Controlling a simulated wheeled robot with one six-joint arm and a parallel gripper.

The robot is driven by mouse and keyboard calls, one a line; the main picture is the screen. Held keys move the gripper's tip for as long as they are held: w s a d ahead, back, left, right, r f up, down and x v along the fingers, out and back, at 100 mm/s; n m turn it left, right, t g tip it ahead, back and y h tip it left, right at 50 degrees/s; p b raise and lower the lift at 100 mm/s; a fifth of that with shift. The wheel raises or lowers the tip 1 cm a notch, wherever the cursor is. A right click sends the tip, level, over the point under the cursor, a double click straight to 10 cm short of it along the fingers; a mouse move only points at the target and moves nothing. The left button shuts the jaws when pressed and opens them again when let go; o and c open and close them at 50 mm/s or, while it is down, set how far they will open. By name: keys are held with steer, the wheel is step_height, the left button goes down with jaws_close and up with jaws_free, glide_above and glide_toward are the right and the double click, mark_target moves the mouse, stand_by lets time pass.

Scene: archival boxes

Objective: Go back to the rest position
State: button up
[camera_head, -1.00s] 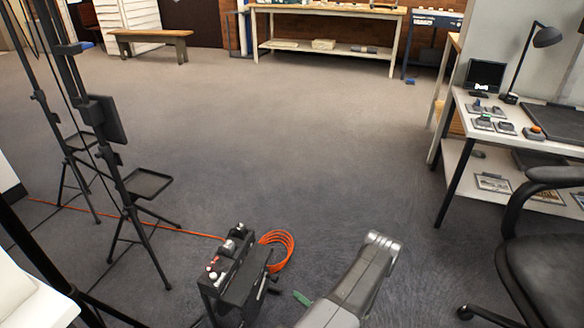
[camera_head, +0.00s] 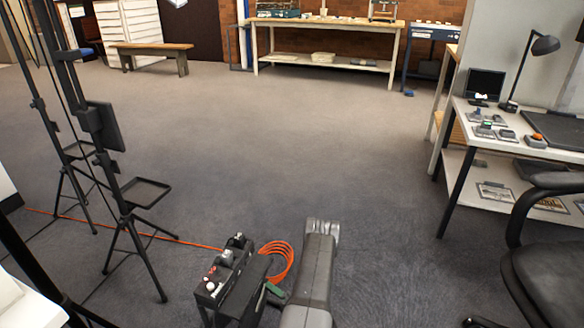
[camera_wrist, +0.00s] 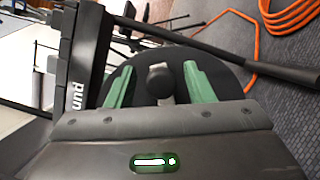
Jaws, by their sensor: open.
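My gripper (camera_wrist: 160,85) shows in the wrist view with its two green fingers spread apart and nothing held between them. A dark round shape with a knob is seen behind the fingers, and I cannot tell how far off it is. In the head view my grey arm rises at the bottom centre. A bit of green, likely a finger of my gripper, shows beside the dark equipment at the arm's lower left; the rest of the gripper is hidden.
Black tripod stands (camera_head: 130,200) are at the left. An orange cable (camera_head: 278,262) lies coiled on the floor, also in the wrist view (camera_wrist: 256,40). A white desk (camera_head: 462,150) and a black chair (camera_head: 545,250) are at the right. The middle floor is open. A workbench (camera_head: 325,65) stands at the back.

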steer(key=shift+w+f+m+h, duration=0.35)
steer(key=shift+f+m, duration=0.2)
steer(key=shift+m, duration=0.35)
steer(key=shift+r, duration=0.1)
